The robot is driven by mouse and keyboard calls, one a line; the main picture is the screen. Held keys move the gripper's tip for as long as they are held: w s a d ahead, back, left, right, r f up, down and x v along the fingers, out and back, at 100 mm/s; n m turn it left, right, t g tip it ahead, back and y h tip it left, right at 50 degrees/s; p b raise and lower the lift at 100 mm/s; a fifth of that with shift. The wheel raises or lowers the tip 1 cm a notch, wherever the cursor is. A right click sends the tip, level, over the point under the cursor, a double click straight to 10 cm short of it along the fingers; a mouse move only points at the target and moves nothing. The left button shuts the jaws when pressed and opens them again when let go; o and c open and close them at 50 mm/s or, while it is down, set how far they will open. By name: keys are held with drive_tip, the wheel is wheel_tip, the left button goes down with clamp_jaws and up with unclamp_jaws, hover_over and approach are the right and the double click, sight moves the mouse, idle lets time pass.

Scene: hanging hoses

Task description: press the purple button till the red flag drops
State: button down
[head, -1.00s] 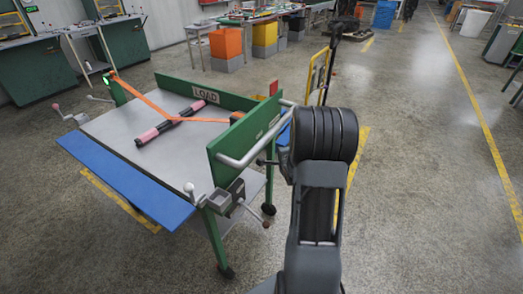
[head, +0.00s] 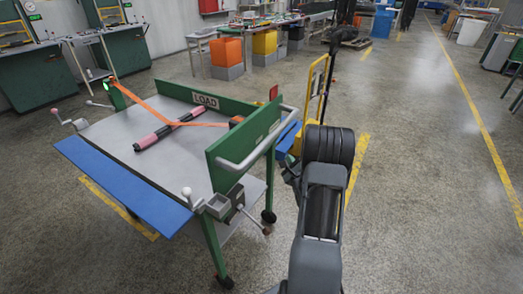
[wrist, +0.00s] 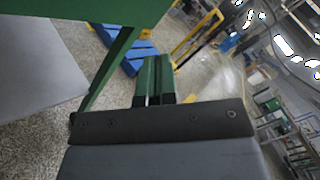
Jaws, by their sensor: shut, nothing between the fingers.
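A small red flag (head: 273,92) stands upright at the top of the cart's green right-hand side panel (head: 243,138) in the head view. I cannot make out a purple button in either view. My gripper (wrist: 154,62) shows in the wrist view as two green fingers side by side, shut and empty. A green panel (wrist: 75,10) and leg are close to its upper left. In the head view my own arm hides the gripper, beside the cart's right side.
The cart has a grey top (head: 190,165), a blue front flap (head: 120,185), a pink-and-black bar (head: 168,130), an orange strap (head: 150,105) and a white handle (head: 262,145). A yellow-framed trolley (head: 314,88) stands behind my arm. Floor to the right is open.

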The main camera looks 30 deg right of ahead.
drive_tip(key=w+a, duration=0.4)
drive_tip(key=w, duration=0.3)
drive_tip(key=shift+w+b, duration=0.3)
drive_tip(key=shift+w+a, duration=0.15)
idle(2.0)
drive_tip(key=shift+w+a+b, duration=0.1)
drive_tip(key=shift+w+b, duration=0.25)
drive_tip(key=shift+b, duration=0.1)
drive_tip(key=shift+w+a, duration=0.25)
drive_tip(key=shift+w, duration=0.15)
idle(0.8)
drive_tip(key=shift+b, duration=0.3)
idle(0.6)
drive_tip(key=shift+s+d, duration=0.45)
drive_tip(key=shift+s, duration=0.35)
drive_tip(key=shift+s+d+b, duration=0.15)
drive_tip(key=shift+s+d, duration=0.25)
drive_tip(key=shift+s, duration=0.35)
drive_tip(key=shift+s+d+b, duration=0.15)
drive_tip(key=shift+s+d, duration=0.25)
drive_tip(key=shift+s, duration=0.3)
drive_tip(key=shift+s+d+b, duration=0.15)
drive_tip(key=shift+s+d, duration=0.25)
drive_tip(key=shift+s, duration=0.35)
